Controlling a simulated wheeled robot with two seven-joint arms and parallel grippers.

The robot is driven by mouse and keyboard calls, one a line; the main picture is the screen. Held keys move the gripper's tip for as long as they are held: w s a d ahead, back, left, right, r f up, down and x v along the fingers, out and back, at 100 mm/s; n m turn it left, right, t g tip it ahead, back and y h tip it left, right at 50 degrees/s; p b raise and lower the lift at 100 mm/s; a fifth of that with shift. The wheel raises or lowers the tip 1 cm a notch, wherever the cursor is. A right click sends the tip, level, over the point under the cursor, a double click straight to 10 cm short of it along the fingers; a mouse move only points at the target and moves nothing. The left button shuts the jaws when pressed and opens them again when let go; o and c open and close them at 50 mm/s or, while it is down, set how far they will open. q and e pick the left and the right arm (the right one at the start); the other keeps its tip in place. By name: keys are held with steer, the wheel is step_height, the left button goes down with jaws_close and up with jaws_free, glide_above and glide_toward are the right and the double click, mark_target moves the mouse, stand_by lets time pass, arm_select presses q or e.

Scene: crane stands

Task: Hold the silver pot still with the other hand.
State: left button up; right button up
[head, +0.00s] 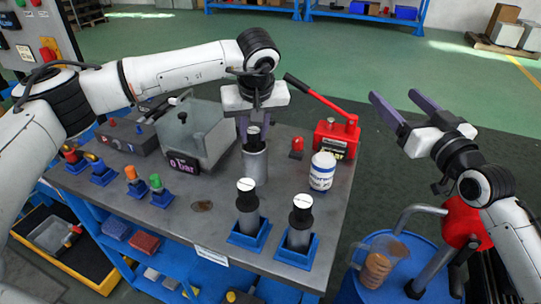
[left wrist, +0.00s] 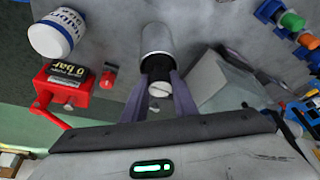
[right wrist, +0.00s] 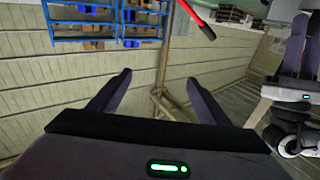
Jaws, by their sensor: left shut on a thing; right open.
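The silver pot (head: 255,166) stands upright on the grey table, toward its far side. A black piece with a white top (head: 253,134) sits at the pot's mouth. My left gripper (head: 254,125) comes down from above and is shut on this black piece. In the left wrist view the pot (left wrist: 156,37) lies just beyond the fingertips and the black piece (left wrist: 159,88) is between the fingers. How deep the piece reaches into the pot is hidden. My right gripper (head: 401,112) is open and empty, off the table's right side, well apart from the pot.
A red device with a long lever (head: 338,127) and a white jar (head: 322,171) stand right of the pot. A clear box (head: 195,130) is left. A blue drum (head: 395,280) stands right of the table.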

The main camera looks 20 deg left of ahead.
steer(key=s+a+f+n+g+y, duration=0.1)
steer(key=s+a+f+g, duration=0.15)
steer(key=a, duration=0.45)
steer(key=s+a+f+n+g, duration=0.1)
steer(key=s+a+f+g, duration=0.2)
steer(key=a, duration=0.4)
steer(key=n+g+h, duration=0.1)
steer(key=n+g, duration=0.1)
glide_toward(261, 152)
steer(key=x, duration=0.5)
steer(key=shift+a, duration=0.25)
steer(key=shift+x, duration=3.65)
steer(key=shift+f, duration=0.1)
steer(key=shift+c, duration=0.4)
steer(key=c, duration=1.2)
steer(key=shift+d, duration=0.1)
